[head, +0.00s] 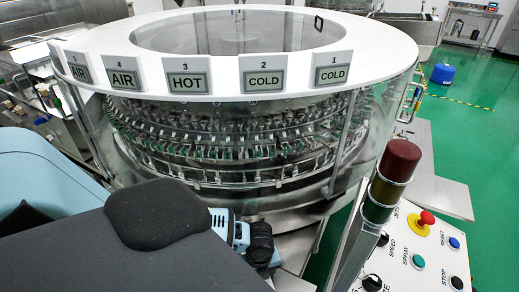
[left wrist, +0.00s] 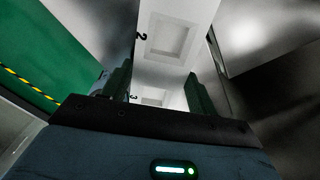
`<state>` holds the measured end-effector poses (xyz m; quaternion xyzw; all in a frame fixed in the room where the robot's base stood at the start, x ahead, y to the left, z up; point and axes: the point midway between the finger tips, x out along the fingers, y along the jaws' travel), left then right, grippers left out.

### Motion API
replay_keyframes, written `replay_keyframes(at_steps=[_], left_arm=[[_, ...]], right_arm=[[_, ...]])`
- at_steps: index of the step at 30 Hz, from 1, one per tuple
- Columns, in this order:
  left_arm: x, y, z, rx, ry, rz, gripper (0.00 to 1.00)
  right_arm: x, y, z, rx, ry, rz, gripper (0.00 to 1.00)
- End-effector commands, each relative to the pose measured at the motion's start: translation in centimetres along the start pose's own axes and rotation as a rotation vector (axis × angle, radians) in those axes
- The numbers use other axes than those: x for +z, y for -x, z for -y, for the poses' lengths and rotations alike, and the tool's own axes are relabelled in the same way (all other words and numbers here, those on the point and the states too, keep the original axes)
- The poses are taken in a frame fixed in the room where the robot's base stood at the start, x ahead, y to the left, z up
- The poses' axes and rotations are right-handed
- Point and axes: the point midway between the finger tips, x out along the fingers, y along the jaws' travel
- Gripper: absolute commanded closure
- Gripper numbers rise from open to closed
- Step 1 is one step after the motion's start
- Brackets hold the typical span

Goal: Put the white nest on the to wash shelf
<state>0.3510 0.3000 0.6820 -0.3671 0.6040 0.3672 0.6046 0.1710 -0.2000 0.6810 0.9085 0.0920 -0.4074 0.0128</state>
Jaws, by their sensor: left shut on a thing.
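The white nest (left wrist: 178,42) shows in the left wrist view as a long white piece with square recesses and small black digits. It runs from the top of the picture down between the two dark green fingers of my left gripper (left wrist: 160,88), which is shut on it. Its far end is cut off by the picture's top edge. In the head view my left arm fills the lower left and hides the nest and the fingers. I cannot make out the to wash shelf. My right gripper is not in view.
The round washer (head: 240,82) fills the middle of the head view, with signs COLD, HOT and AIR on its white rim. A control panel (head: 425,250) with buttons and a signal light (head: 393,172) stand close at the right. Open green floor (head: 480,120) lies beyond.

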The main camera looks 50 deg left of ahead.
Motion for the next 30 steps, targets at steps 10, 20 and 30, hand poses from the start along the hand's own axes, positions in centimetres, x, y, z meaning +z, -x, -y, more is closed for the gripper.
replay_keyframes(at_steps=[10, 20, 30], left_arm=[[0.0, -0.1, 0.0, -0.001, 0.000, 0.000, 0.20], [0.0, 0.1, 0.1, -0.002, 0.000, 0.000, 0.20], [0.1, 5.5, 0.2, -0.008, -0.001, 0.003, 0.20]], right_arm=[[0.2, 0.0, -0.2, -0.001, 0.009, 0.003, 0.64], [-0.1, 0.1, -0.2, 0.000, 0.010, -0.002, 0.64], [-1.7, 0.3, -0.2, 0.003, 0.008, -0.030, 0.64]])
